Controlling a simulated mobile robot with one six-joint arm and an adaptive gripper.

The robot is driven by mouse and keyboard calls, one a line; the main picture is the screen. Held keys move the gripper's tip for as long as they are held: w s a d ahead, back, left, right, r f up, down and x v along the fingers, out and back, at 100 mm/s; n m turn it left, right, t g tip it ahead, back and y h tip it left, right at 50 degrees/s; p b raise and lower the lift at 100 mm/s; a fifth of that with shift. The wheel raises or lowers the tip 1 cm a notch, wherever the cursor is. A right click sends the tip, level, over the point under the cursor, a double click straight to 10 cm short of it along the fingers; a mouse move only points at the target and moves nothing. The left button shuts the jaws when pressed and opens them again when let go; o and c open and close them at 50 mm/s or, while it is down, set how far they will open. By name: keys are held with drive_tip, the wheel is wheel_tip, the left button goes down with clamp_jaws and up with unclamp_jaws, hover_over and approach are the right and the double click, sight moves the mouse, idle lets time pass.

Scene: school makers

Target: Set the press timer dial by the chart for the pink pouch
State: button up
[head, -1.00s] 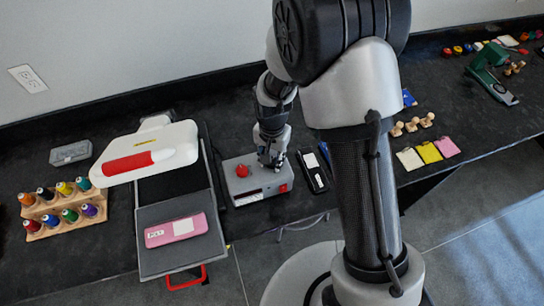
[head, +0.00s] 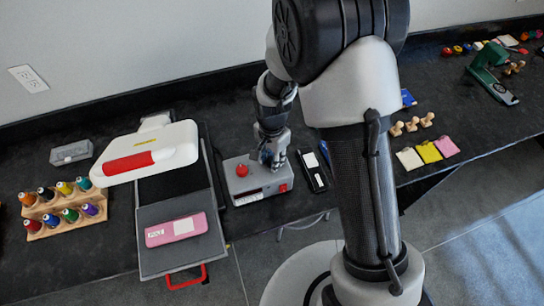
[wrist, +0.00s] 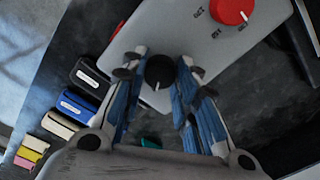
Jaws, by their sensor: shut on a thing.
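The pink pouch (head: 158,235) lies flat on the press's pulled-out lower plate, with a white label on it. The grey control box (head: 262,192) stands right of the press and carries a red knob (head: 242,170). In the wrist view, the red knob (wrist: 232,10) has printed numbers beside it. My gripper (wrist: 158,85) is over the box, its blue-padded fingers shut around a black dial (wrist: 160,70) with a white pointer line. The dial's own scale is hidden by the fingers. In the head view, my gripper (head: 272,160) hides the dial. I cannot make out a chart.
The press's white upper arm (head: 180,145) overhangs left of the box. A black case (head: 314,170) stands close to the box's right. A thread rack (head: 62,215) is at far left, and wooden stamps (head: 412,125) and coloured pads (head: 428,153) are at right.

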drive_tip(key=o, duration=1.1)
wheel_tip(320, 180, up, 12)
idle(0.5)
